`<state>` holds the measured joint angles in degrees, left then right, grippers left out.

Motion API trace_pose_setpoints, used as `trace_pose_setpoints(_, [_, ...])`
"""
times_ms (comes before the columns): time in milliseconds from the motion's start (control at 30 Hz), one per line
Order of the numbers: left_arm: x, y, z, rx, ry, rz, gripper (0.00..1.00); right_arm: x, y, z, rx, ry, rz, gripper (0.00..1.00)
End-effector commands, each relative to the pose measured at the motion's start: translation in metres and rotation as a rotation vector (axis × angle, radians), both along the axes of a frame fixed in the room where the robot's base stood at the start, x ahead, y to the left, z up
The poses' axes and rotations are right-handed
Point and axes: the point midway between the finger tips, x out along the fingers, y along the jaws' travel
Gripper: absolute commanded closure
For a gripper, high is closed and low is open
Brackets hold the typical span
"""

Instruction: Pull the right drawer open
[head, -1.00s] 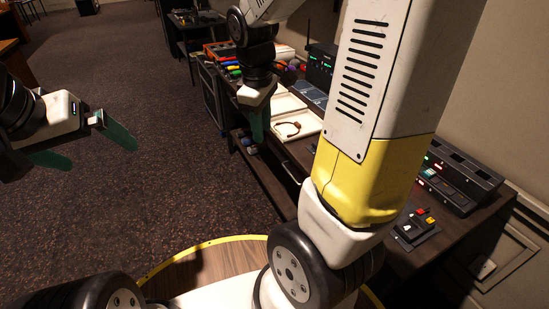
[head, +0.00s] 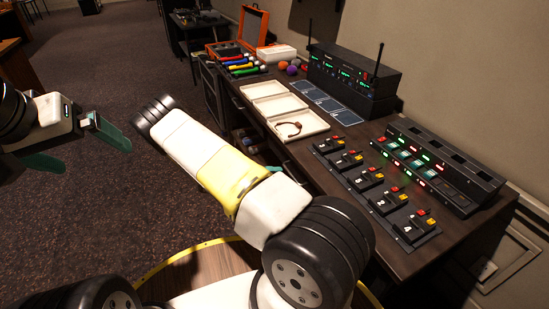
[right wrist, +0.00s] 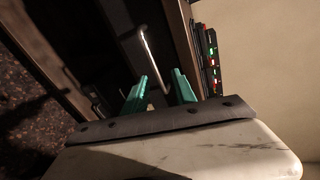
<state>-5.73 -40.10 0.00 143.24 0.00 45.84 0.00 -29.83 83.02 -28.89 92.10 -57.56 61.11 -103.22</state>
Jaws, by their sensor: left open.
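My right gripper (right wrist: 159,91) shows in the right wrist view with its two green fingers apart. A thin metal bar handle (right wrist: 145,45) runs down into the gap between the fingers. It seems to sit on a dark desk front; I cannot tell whether the fingers touch it, or whether the drawer has moved. In the head view my right arm hides the right drawer front and most of the right gripper. My left gripper (head: 97,160) is open and empty at the left, above the carpet, far from the desk.
The desk (head: 425,262) holds a row of switch modules, a lit button console (head: 440,165), a radio unit (head: 350,75) and white trays (head: 270,90). Carpet (head: 90,215) is open at the left.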

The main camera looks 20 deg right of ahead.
Motion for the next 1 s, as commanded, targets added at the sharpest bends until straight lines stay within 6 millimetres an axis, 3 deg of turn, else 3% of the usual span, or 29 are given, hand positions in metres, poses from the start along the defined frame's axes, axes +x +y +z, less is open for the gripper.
trace_pose_setpoints(267, [0.000,0.000,0.000,0.000,0.000,0.000,0.00,0.005,-0.013,-0.020,-0.073,0.114,0.087,0.68])
trace_pose_setpoints(700, [0.000,0.000,0.000,0.000,0.000,0.000,0.00,0.010,-0.073,-0.032,-0.071,0.110,0.085,0.68])
trace_pose_setpoints(1000, [0.000,0.000,0.000,0.000,0.000,0.000,0.00,0.010,-0.079,-0.033,-0.070,0.110,0.085,0.68])
